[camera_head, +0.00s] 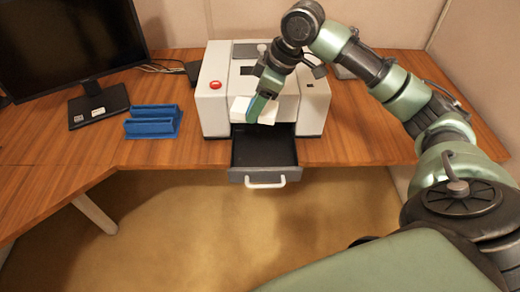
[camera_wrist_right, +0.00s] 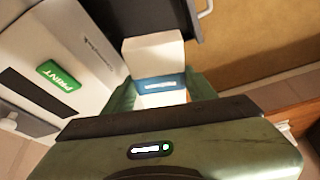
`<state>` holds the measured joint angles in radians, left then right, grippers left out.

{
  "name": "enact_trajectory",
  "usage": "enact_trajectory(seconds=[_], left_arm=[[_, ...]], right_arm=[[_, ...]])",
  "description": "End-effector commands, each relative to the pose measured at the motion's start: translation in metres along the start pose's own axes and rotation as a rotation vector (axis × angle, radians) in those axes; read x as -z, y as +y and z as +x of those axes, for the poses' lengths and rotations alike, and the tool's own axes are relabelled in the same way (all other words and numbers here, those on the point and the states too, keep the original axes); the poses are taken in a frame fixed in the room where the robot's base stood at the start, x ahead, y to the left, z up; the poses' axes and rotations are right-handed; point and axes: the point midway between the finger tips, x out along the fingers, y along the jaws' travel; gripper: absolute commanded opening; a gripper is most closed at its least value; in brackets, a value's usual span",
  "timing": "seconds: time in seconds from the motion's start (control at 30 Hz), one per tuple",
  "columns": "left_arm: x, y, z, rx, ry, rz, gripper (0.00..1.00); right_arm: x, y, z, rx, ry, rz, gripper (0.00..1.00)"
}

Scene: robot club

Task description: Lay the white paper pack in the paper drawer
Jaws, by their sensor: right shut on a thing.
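The white paper pack (camera_head: 239,106) is in my right gripper (camera_head: 258,110), in front of the printer and above the back part of the open paper drawer (camera_head: 264,151). In the right wrist view the pack (camera_wrist_right: 152,52) has a blue band and sits between the green fingers of the right gripper (camera_wrist_right: 155,93), which is shut on it. The drawer is pulled out towards me, with a dark interior that looks empty where it shows. Its dark tray (camera_wrist_right: 180,18) also shows at the top of the right wrist view. My left gripper is not in view.
The white printer (camera_head: 214,92) with a red button (camera_head: 215,85) stands on the wooden desk (camera_head: 355,140). A blue holder (camera_head: 152,122) and a monitor (camera_head: 70,45) are on the left. The drawer's front handle (camera_head: 265,184) sticks out past the desk edge. A green PRINT button (camera_wrist_right: 59,75) shows on the printer.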

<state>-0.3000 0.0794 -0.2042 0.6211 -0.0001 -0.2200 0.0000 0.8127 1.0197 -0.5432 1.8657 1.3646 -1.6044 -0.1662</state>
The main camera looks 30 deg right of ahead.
Motion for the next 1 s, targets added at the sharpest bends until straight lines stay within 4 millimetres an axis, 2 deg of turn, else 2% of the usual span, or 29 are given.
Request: enact_trajectory(seconds=[0.03, 0.2, 0.33, 0.8, 1.0], left_arm=[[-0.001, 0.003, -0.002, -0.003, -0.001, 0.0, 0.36], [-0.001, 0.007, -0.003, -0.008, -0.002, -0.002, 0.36], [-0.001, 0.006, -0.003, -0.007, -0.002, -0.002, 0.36], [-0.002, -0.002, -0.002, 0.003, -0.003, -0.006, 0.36], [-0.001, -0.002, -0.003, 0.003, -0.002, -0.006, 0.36]], right_arm=[[0.0, 0.011, -0.008, 0.021, 0.003, -0.049, 0.09], [-0.004, 0.03, -0.021, 0.076, 0.002, -0.188, 0.09], [-0.01, 0.035, -0.015, 0.093, -0.002, -0.226, 0.09], [-0.054, 0.035, 0.09, 0.094, -0.004, -0.229, 0.09], [-0.062, 0.035, 0.109, 0.091, -0.003, -0.231, 0.09]])
